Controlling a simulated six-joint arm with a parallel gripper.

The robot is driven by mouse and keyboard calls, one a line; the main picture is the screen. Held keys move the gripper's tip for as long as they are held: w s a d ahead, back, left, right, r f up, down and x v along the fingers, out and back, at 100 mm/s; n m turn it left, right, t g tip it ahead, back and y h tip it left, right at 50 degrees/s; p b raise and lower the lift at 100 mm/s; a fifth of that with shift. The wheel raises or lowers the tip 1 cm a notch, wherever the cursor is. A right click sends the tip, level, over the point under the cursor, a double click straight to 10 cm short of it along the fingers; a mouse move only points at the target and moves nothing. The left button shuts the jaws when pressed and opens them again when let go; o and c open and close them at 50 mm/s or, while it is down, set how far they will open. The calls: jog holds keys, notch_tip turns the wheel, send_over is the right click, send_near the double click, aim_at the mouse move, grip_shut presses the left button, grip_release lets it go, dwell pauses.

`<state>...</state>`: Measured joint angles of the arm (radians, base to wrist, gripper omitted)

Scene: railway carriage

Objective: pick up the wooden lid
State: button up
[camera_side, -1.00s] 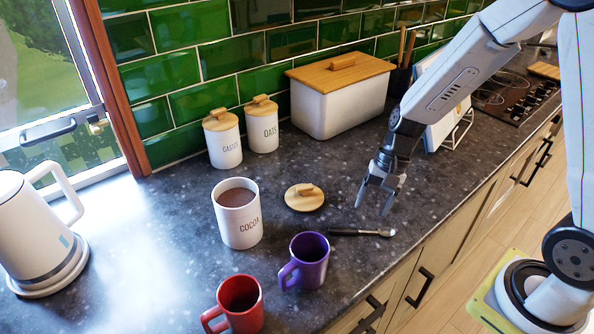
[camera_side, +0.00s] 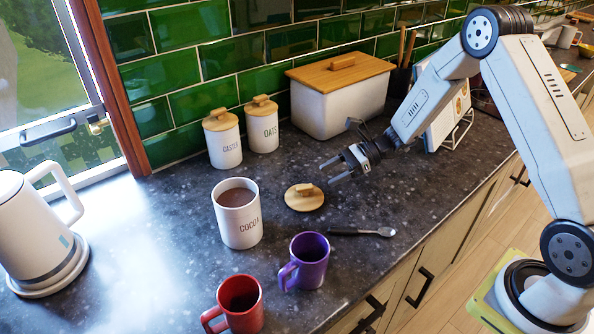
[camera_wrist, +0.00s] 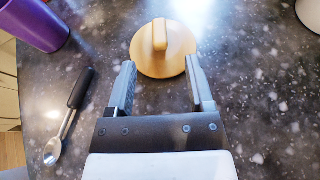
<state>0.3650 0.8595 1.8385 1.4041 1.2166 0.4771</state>
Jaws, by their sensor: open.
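The wooden lid (camera_side: 304,198) is a round, pale disc with a raised bar handle. It lies flat on the dark counter beside the open white cocoa canister (camera_side: 238,217). My gripper (camera_side: 329,171) is open and empty, above the counter behind and to the right of the lid in the side view. In the wrist view the lid (camera_wrist: 162,48) lies just beyond the fingertips of my gripper (camera_wrist: 160,65), roughly centred between them. Its handle stands up and points away from me. The fingers look apart from the lid.
A spoon (camera_side: 362,232) with a black handle lies near the lid. A purple mug (camera_side: 305,261) and a red mug (camera_side: 239,306) stand in front. Two lidded canisters (camera_side: 222,143) and a white bread bin (camera_side: 340,105) stand by the wall. A kettle (camera_side: 35,235) stands left.

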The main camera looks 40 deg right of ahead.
aim_at(309, 185)
jog(key=shift+x, duration=1.35)
jog(key=shift+x, duration=2.55)
grip_shut()
